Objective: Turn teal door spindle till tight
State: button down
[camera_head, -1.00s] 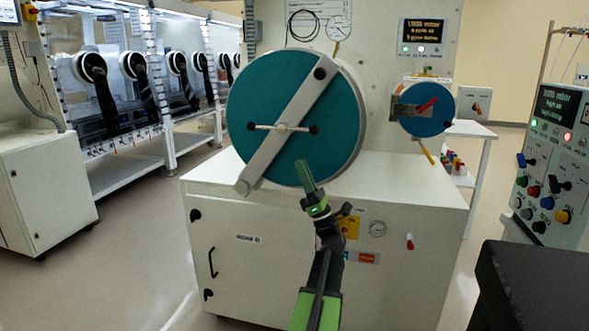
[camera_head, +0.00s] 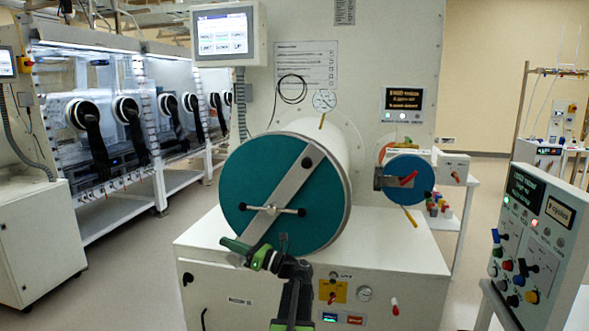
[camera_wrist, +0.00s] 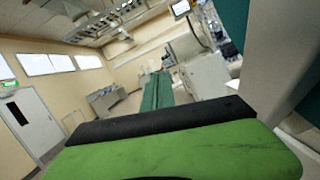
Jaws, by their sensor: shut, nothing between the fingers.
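The large round teal door (camera_head: 315,205) closes the end of a white cylinder, with a grey diagonal bar (camera_head: 301,178) across it. The spindle (camera_head: 271,210) sits at mid-bar, its thin crossbar near level with a black knob at each end. My gripper (camera_head: 228,243) is shut and empty, pointing left below the spindle, in front of the bar's lower end. It looks apart from the spindle; its distance to the door is unclear. In the wrist view the green fingers (camera_wrist: 157,92) lie together, with a teal edge (camera_wrist: 234,20) at upper right; the spindle is not seen there.
A smaller blue door (camera_head: 410,183) with a red handle is to the right. A control panel (camera_head: 530,240) is at far right, and glovebox ports (camera_head: 82,113) are at left. Floor is open on the left.

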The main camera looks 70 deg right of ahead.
jog(key=w+a+r+n+g+y+p, duration=0.15)
jog(key=w+a+g+p, duration=0.45)
jog(key=p, duration=0.6)
jog(key=n+g+h+p, duration=0.3)
jog(key=g+h+p, duration=0.4)
jog(key=g+p, duration=2.05)
send_near(299, 210)
jog(key=s+t+b, duration=0.1)
jog(key=s+t, duration=0.1)
jog(key=s+d+t+b, duration=0.1)
jog(key=s+t, duration=0.1)
jog(key=t, duration=0.1)
jog(key=s+d+t+b, duration=0.1)
jog(key=s+t, duration=0.2)
jog(key=shift+f, duration=0.2)
jog(key=shift+s+d+f+b, duration=0.25)
jog(key=shift+d+b, duration=0.05)
jog(key=shift+b, duration=0.15)
jog(key=shift+w, duration=0.1)
